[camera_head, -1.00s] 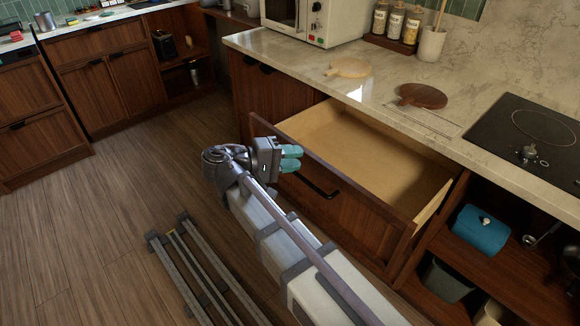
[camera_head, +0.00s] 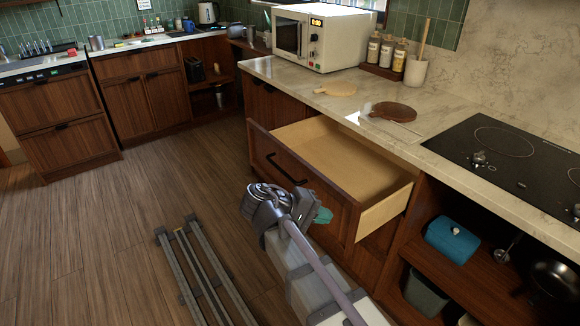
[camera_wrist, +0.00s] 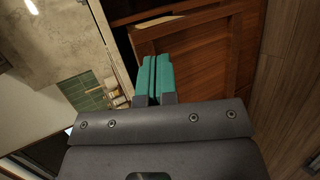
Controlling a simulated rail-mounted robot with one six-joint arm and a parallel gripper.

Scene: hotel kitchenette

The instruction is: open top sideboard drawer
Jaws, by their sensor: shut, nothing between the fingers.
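The top sideboard drawer (camera_head: 330,198) is pulled well out below the marble counter, and its pale wooden inside (camera_head: 335,155) looks empty. Its dark bar handle (camera_head: 286,170) is on the front, left of my gripper in the head view. My gripper (camera_head: 323,215) is in front of the drawer's right part, with its teal fingers partly hidden by my wrist. In the wrist view my gripper (camera_wrist: 154,76) has its two teal fingers together with nothing between them. The wooden drawer front (camera_wrist: 195,60) shows beyond them; I cannot tell the exact gap. The handle is not visible there.
The counter (camera_head: 265,68) holds a microwave (camera_head: 322,38), jars, two round boards and a cooktop (camera_head: 500,150). An open shelf at the right holds a blue box (camera_head: 452,240) and a pan (camera_head: 553,280). The wooden floor (camera_head: 120,220) at the left is clear.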

